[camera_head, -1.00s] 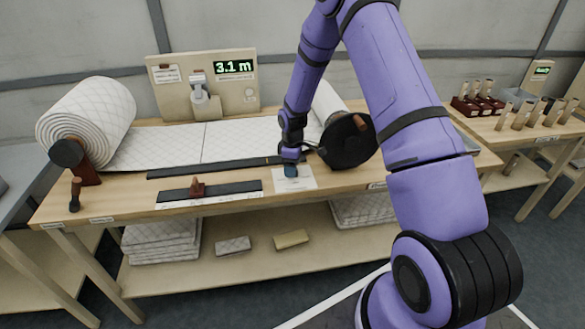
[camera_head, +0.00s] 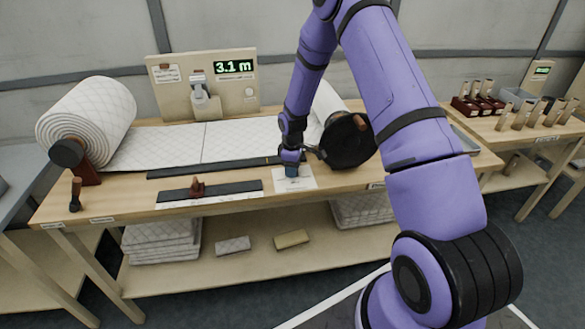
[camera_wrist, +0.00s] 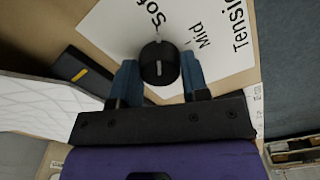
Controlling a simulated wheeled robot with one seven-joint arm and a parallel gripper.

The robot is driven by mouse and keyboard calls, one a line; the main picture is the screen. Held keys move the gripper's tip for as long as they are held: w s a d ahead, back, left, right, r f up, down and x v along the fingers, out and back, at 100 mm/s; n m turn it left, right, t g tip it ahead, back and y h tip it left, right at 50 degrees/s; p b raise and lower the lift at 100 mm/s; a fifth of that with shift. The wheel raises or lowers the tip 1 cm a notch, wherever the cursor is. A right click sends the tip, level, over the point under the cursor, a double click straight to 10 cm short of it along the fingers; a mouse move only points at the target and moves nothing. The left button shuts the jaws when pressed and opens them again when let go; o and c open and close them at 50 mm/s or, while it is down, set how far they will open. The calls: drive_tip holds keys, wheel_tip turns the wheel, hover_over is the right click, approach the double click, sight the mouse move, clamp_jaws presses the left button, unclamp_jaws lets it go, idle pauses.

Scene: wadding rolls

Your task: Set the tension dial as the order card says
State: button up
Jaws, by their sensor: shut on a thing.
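The tension dial is a small black round knob (camera_wrist: 159,66) with a white line on it, in the wrist view. It sits on a white label plate (camera_wrist: 222,50) printed "Soft", "Mid" and "Tension"; the line points up toward "Soft". My gripper (camera_wrist: 159,72) is shut on the knob, with one blue finger on each side. In the head view my gripper (camera_head: 291,171) is low over the plate (camera_head: 308,180) and hides the dial. A small white card (camera_head: 167,74) on the back board may be the order card; its text is too small to read.
A display (camera_head: 234,67) reads 3.1 m. A quilted wadding roll (camera_head: 85,120) is at the left, with its sheet (camera_head: 160,147) across the bench. A black disc with a handle (camera_head: 347,143) stands close right of my gripper. A dark slotted strip with a slider (camera_head: 197,188) lies at the front.

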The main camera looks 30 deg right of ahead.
drive_tip(key=shift+m, duration=0.3)
drive_tip(key=m, duration=0.5)
drive_tip(key=shift+m, duration=0.3)
drive_tip(key=m, duration=0.5)
drive_tip(key=shift+m, duration=0.3)
drive_tip(key=o, duration=0.9)
wheel_tip(320, 180, up, 11)
drive_tip(key=shift+f, duration=0.1)
